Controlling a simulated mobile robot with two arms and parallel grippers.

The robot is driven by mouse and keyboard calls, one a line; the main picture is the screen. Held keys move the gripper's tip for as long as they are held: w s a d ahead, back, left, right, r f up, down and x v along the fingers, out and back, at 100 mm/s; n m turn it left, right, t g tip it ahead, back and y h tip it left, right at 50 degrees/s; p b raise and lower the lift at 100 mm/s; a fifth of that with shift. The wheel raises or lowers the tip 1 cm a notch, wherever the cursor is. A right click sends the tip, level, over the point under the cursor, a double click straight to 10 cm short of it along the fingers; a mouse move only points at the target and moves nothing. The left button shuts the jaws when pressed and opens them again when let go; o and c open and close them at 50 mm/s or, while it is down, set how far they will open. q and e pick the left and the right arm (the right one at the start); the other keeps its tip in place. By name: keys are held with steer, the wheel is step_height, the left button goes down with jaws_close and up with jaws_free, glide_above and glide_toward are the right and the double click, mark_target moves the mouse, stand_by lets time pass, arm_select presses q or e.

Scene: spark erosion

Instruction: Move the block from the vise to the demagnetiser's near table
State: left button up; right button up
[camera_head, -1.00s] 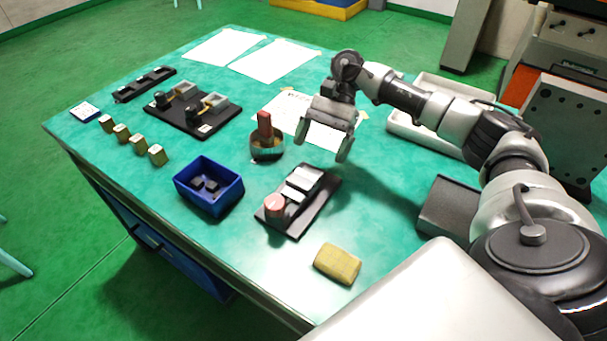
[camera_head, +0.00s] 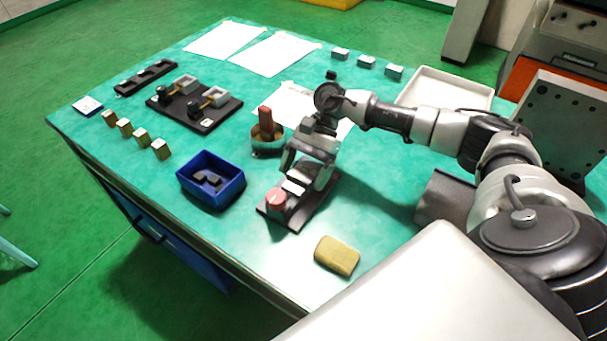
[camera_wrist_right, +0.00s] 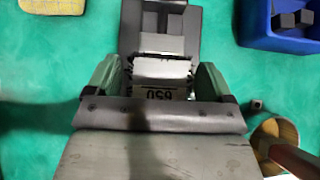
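In the right wrist view the two fingers (camera_wrist_right: 158,80) stand apart on either side of a pale ridged metal piece (camera_wrist_right: 162,69). I cannot tell whether this is the block or a jaw. A label with digits lies near it, partly hidden by the gripper. A second pale piece (camera_wrist_right: 161,44) sits beyond. I cannot clearly identify the demagnetiser. My left gripper is not in view.
A blue bin (camera_head: 236,190), a bowl with a reddish piece (camera_head: 266,124) and a yellow sponge (camera_head: 337,256) surround the fixture. Brass blocks (camera_head: 125,127), a black board with two holders (camera_head: 180,120), a white tray (camera_head: 450,84) and small steel blocks (camera_head: 366,62) stand farther off.

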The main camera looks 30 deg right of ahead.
mark_target(302, 171)
steer(key=shift+r, duration=0.1)
steer(key=c, duration=1.2)
steer(key=shift+w+r, duration=0.1)
steer(key=shift+r, duration=0.45)
steer(key=r, duration=0.1)
steer(key=r+b, duration=0.1)
steer(key=r, duration=0.1)
steer(key=shift+w+r, duration=0.1)
steer(key=shift+w, duration=0.2)
steer(key=w+d+r+b, duration=0.2)
steer(key=w+r, duration=0.5)
steer(key=w, duration=0.4)
steer(key=s+a+r+m+t+h+p, duration=0.3)
steer(key=a+r+m+t+h, duration=0.1)
steer(key=m, duration=0.7)
steer(key=s+a+r+m+t+h+p, duration=0.2)
steer(key=a+r+m+t, duration=0.4)
steer(key=m, duration=0.5)
steer(key=shift+s+a+r+t+h+p, duration=0.2)
steer(key=shift+s+a+t+h+p, duration=0.3)
steer(key=shift+t+h+p, duration=0.55)
